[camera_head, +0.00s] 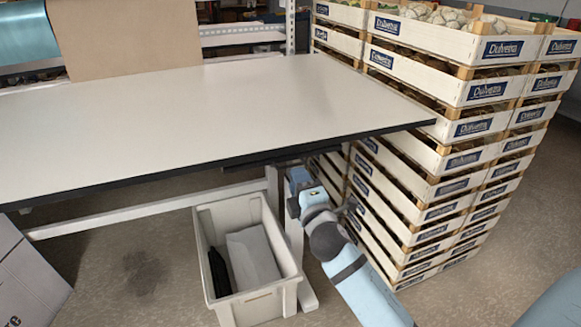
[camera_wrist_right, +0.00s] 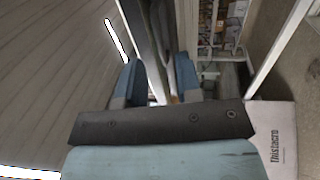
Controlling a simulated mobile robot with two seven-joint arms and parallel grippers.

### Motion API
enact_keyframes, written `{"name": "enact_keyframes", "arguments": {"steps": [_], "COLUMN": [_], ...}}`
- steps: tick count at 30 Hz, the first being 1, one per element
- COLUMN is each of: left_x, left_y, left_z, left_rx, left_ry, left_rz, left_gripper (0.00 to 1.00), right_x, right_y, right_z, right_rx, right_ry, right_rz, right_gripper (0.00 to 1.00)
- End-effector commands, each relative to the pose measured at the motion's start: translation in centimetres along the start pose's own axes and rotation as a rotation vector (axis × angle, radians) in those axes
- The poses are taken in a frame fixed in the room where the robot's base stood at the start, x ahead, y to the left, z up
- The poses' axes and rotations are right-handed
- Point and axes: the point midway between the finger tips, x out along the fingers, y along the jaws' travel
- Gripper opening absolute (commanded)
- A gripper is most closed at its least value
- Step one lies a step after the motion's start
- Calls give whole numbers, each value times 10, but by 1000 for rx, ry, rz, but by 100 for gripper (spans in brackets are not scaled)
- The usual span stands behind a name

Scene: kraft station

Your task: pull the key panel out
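The key panel looks like the thin dark slab (camera_head: 262,158) tucked under the front edge of the table, near its right leg; most of it is hidden beneath the top. My right gripper (camera_head: 297,176) is just below that edge, beside the leg; its fingertips are hard to make out in the head view. In the right wrist view the two blue fingers (camera_wrist_right: 158,78) stand apart, with a long dark bar (camera_wrist_right: 153,35), possibly the panel, running between and beyond them. I cannot tell whether they touch it. My left gripper is not in view.
The white tabletop (camera_head: 200,110) is bare except for brown paper (camera_head: 125,35) at the back. A grey bin (camera_head: 285,290) stands under the table beside my right arm. Stacked Dulveira crates (camera_head: 430,190) rise close on the right. A white carton (camera_head: 30,285) is at lower left.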

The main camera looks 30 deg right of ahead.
Motion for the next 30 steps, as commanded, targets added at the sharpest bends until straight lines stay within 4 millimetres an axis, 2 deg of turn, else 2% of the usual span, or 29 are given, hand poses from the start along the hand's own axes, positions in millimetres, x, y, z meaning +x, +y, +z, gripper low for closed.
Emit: {"name": "enact_keyframes", "arguments": {"steps": [3,9,21,25,26,30], "left_x": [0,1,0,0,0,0], "left_y": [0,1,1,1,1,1], "left_z": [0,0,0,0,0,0], "left_rx": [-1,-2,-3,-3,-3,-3], "left_ry": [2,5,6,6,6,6], "left_rz": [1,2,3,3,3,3], "left_gripper": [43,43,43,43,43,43], "right_x": [24,47,54,54,54,54], "right_y": [0,-1,-1,-1,-1,-1], "right_z": [0,-1,0,0,0,0], "right_rx": [-2,0,1,1,1,1], "right_ry": [0,1,1,1,1,0], "right_rz": [1,0,-1,-1,-1,-1], "right_gripper": [32,32,32,3,0,0]}}
